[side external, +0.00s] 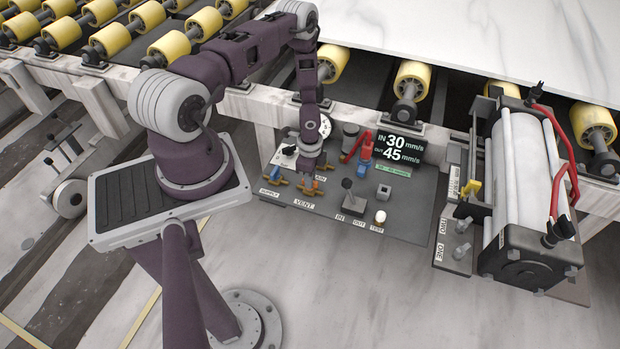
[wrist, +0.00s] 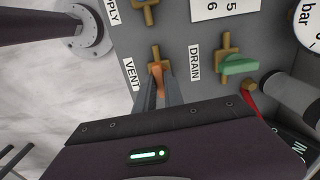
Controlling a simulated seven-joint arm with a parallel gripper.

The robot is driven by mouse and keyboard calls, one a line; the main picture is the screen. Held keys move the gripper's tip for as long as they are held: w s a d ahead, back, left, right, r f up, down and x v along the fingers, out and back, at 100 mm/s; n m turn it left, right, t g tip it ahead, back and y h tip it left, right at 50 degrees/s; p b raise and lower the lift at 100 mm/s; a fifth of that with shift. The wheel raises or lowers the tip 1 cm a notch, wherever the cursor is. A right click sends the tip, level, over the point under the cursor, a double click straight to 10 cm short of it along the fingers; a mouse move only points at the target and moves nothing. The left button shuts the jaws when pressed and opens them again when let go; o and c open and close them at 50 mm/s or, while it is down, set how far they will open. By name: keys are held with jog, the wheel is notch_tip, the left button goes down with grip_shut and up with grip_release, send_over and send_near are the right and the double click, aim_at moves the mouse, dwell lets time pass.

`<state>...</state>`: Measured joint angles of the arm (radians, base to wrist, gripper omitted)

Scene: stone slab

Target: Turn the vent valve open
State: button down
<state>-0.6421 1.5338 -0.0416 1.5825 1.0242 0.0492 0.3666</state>
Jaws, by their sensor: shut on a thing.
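The vent valve (wrist: 156,68) has an orange handle on a brass body, beside the VENT label (wrist: 131,73) in the wrist view. My gripper (wrist: 157,82) is shut on the orange handle, with its two fingers on either side of it. In the side external view my gripper (side external: 308,180) reaches down to the panel just above the VENT label, and the fingers partly hide the valve there. The handle's exact angle is hard to tell behind the fingers.
The drain valve (wrist: 240,65) with a green handle sits close to the right of the vent valve in the wrist view. The supply valve (side external: 275,174) stands to its left on the panel. A joystick (side external: 347,184) and a speed display (side external: 401,148) are further right.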

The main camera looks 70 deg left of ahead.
jog(key=shift+m, duration=0.3)
dwell(0.4)
jog(key=c, duration=1.4)
grip_release()
jog(key=shift+c, duration=0.2)
